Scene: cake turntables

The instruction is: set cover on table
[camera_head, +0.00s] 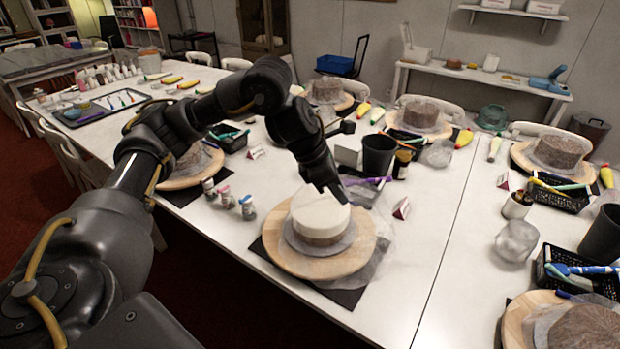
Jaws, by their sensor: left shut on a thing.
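A white round cover (318,212) sits over or just above a brown cake (318,239), of which a low band shows beneath it. The cake stands on a grey disc (344,243) on a round wooden turntable (283,259) near the front of the table. My left gripper (337,195) reaches down from above, shut on the cover at its far right rim. The fingertips are small and partly hidden, and I cannot tell whether the cover touches the cake. My right gripper is not in view.
The white table (415,285) is clear to the right of the turntable. Sheer film (375,255) lies at its right edge. Small jars (227,196) stand to the left. A black cup (378,155) and a folded card (402,208) stand behind. Other cakes on turntables surround this place.

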